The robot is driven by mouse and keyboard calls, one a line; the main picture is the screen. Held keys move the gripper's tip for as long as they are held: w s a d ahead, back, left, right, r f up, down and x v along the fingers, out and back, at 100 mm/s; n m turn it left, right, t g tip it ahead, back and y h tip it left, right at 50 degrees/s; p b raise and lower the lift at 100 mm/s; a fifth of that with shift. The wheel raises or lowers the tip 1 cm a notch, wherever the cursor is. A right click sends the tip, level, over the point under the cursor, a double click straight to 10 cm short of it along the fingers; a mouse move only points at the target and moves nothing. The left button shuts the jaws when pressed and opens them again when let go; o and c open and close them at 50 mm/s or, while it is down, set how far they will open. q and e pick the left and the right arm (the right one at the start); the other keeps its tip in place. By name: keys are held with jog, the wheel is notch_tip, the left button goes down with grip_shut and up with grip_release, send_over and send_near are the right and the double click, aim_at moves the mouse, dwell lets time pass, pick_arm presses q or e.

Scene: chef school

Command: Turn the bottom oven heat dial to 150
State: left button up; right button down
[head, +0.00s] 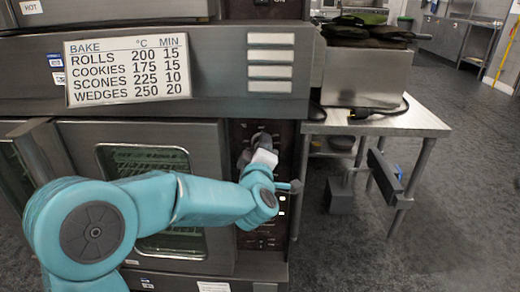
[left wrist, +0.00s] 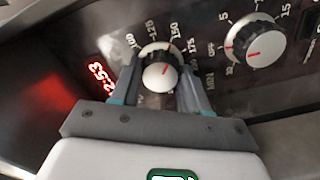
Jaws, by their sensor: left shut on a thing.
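The bottom oven's heat dial (left wrist: 160,72) is a round dark knob with a silver face and a red pointer mark. It shows in the middle of the left wrist view, with 125, 150 and 175 printed around it. The red mark slants up and right, toward the 150 side; I cannot read its exact setting. My left gripper (left wrist: 158,84) is shut on this dial, one finger on each side. In the head view my left gripper (head: 263,157) is at the oven's dark control panel (head: 240,130), mostly hiding the dial. My right gripper is not in view.
A timer dial (left wrist: 253,42) sits beside the heat dial, and a red lit display (left wrist: 103,77) is on the other side. The oven door (head: 210,160) is left of the panel. A metal table (head: 400,122) with a steel container (head: 365,80) stands at right.

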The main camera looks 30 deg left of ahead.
pick_arm(q)
jog(key=shift+r, duration=0.2)
jog(key=o, duration=1)
jog(key=shift+o, duration=0.3)
jog(key=shift+w+f, duration=0.1)
jog(key=shift+f, duration=0.1)
jog(key=p+v, duration=0.2)
jog(key=v, duration=1.4)
jog(key=shift+s, duration=0.25)
